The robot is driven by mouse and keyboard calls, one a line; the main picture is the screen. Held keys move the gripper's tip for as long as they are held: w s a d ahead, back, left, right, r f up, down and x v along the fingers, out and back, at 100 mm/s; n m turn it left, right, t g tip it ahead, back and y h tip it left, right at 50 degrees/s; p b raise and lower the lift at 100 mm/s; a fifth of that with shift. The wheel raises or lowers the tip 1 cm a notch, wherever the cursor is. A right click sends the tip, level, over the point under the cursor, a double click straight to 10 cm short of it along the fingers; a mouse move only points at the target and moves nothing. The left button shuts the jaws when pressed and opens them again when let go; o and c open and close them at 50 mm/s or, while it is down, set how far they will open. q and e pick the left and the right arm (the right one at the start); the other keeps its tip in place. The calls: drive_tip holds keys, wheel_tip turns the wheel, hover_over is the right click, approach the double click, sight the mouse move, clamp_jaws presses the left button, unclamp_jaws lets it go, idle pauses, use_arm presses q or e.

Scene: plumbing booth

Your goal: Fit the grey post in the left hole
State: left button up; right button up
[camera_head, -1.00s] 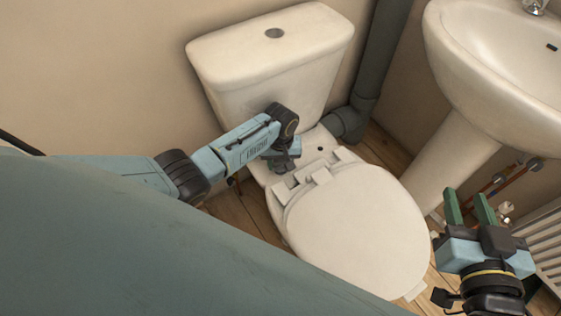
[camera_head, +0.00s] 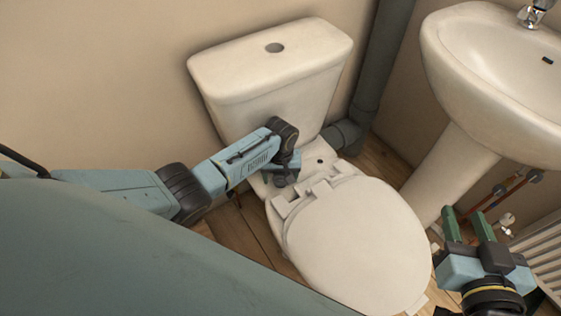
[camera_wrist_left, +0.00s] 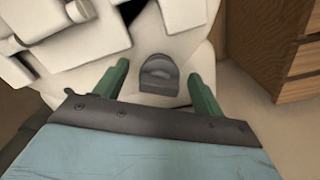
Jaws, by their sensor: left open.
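My left gripper (camera_head: 280,180) is behind the toilet seat, low over the left part of the rear ledge of the toilet (camera_head: 300,172). In the left wrist view its two green fingers (camera_wrist_left: 160,82) are open. A grey post (camera_wrist_left: 158,74) with a rounded top stands on the white ceramic between them, with gaps on both sides. How deep it sits in the left hole cannot be told, as its base and the hole are hidden. The dark right hole (camera_head: 320,161) shows bare on the ledge. My right gripper (camera_head: 468,226) is open and empty, right of the seat.
The cistern (camera_head: 270,85) rises close behind my left gripper. The closed seat lid (camera_head: 358,245) lies in front. A grey waste pipe (camera_head: 375,90) and the basin (camera_head: 500,70) stand to the right, with a radiator (camera_head: 540,255) near my right gripper.

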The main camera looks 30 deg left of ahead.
use_arm(q)
wheel_tip(320, 180, up, 3)
drive_tip(key=shift+f+p, duration=0.1)
drive_tip(key=shift+p, duration=0.9)
wheel_tip(320, 180, up, 3)
drive_tip(key=shift+p, duration=0.95)
wheel_tip(320, 180, up, 3)
drive_tip(key=shift+p, duration=0.95)
use_arm(e)
drive_tip(key=s+d+f+g+h, duration=0.2)
drive_tip(key=s+d+f+g, duration=0.1)
drive_tip(key=s+f+g, duration=0.35)
drive_tip(key=s+d+f+g+h, duration=0.2)
drive_tip(key=s+d+f+g, duration=0.25)
drive_tip(key=s+f, duration=0.2)
use_arm(q)
drive_tip(key=shift+r+p, duration=1.15)
drive_tip(key=shift+r, duration=1.15)
use_arm(e)
wheel_tip(320, 180, down, 8)
drive_tip(key=w+d, duration=0.1)
drive_tip(key=shift+d+r+m+g, duration=0.2)
drive_tip(key=shift+d+m+g, duration=0.1)
drive_tip(key=shift+d+g, duration=0.1)
drive_tip(key=shift+a, duration=0.1)
